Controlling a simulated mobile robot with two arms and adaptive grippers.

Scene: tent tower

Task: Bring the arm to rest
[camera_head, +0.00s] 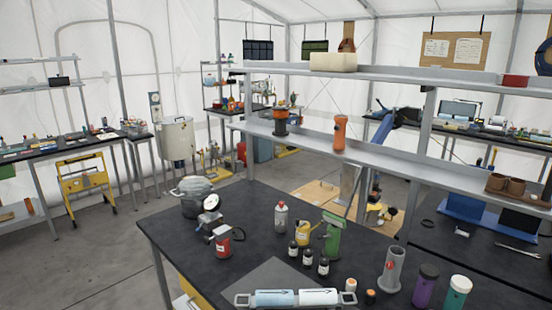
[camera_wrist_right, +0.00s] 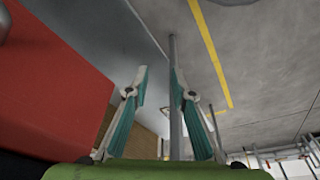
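My right gripper (camera_wrist_right: 160,80) shows in the right wrist view. Its two teal-padded fingers stand apart, with nothing seen held between them. A grey post (camera_wrist_right: 174,100) runs behind the fingers; I cannot tell how far off it is. Neither gripper shows in the head view, and my left gripper is in no view.
A large red surface (camera_wrist_right: 50,90) is close on the left in the right wrist view; grey floor (camera_wrist_right: 255,60) with a yellow line lies beyond. In the head view, a black table (camera_head: 180,242) carries bottles, a red can (camera_head: 222,243) and a grey cylinder (camera_head: 392,272), below a shelf (camera_head: 400,160).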

